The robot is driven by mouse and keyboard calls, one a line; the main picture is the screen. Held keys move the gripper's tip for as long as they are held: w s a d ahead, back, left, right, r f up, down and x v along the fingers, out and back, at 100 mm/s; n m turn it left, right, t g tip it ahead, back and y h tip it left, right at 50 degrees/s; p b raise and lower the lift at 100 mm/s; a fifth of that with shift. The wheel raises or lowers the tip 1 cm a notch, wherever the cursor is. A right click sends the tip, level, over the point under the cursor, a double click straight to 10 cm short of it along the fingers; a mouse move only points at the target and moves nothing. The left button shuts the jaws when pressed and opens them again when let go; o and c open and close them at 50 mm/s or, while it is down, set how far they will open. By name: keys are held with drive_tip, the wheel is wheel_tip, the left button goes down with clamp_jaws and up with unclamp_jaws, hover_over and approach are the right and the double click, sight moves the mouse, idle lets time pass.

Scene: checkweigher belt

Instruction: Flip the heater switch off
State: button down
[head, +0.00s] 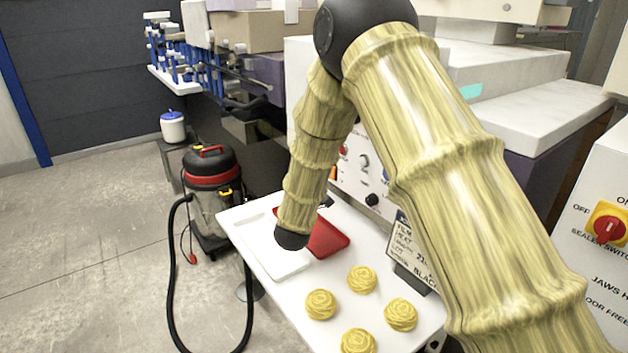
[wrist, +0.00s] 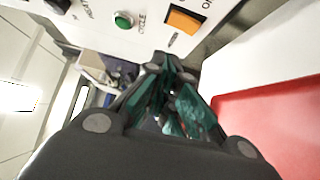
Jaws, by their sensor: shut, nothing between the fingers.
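An orange rocker switch (wrist: 184,20) sits on the white control panel (wrist: 90,30) at the top of the wrist view. Lettering beside it is cut off, and I cannot read a heater label or tell which way it is tipped. My gripper (wrist: 170,68) is shut and empty, its fingertips just below the orange switch in the picture and seemingly apart from it. In the head view my arm covers much of the panel (head: 350,185). An orange patch (head: 333,172) shows at the arm's edge there.
A green button (wrist: 123,20) is left of the orange switch. A white table (head: 290,305) holds a red tray (head: 325,240) and several yellow coils (head: 362,279). A red rotary sealer switch (head: 608,226) is at far right. A vacuum cleaner (head: 212,185) stands left.

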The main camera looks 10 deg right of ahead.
drive_tip(key=shift+r+b+v, duration=0.15)
drive_tip(key=shift+b+v, duration=0.15)
drive_tip(key=shift+v, duration=1.05)
drive_tip(key=shift+r+b+v, duration=0.15)
drive_tip(key=shift+b+v, duration=0.1)
drive_tip(key=shift+v, duration=1.05)
